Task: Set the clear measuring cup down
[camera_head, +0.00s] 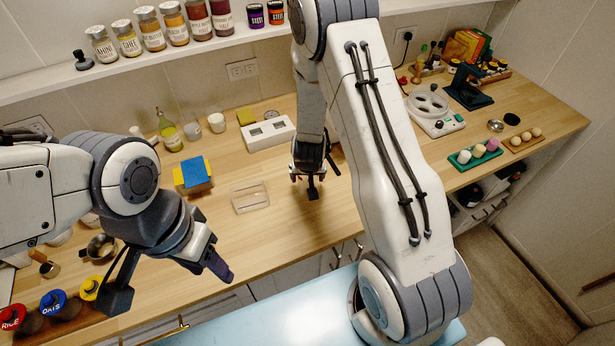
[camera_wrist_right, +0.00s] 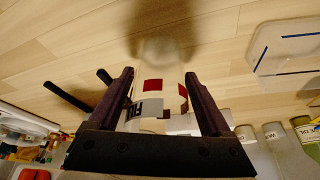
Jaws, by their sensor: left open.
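The clear measuring cup (camera_wrist_right: 158,70) shows in the right wrist view as a see-through body with red and white patches, between the two fingers of my right gripper (camera_wrist_right: 160,85). Both fingers meet its sides. Its far end is close to the wooden counter, but I cannot tell whether it touches. In the head view my right gripper (camera_head: 312,177) points down over the middle of the counter, and I cannot make out the cup there. My left gripper (camera_head: 167,280) is open and empty above the counter's front edge at left.
A clear tray (camera_head: 251,197) lies left of my right gripper on the counter (camera_head: 262,228). Jars line the shelf (camera_head: 75,78). Lidded canisters (camera_head: 55,303) stand front left.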

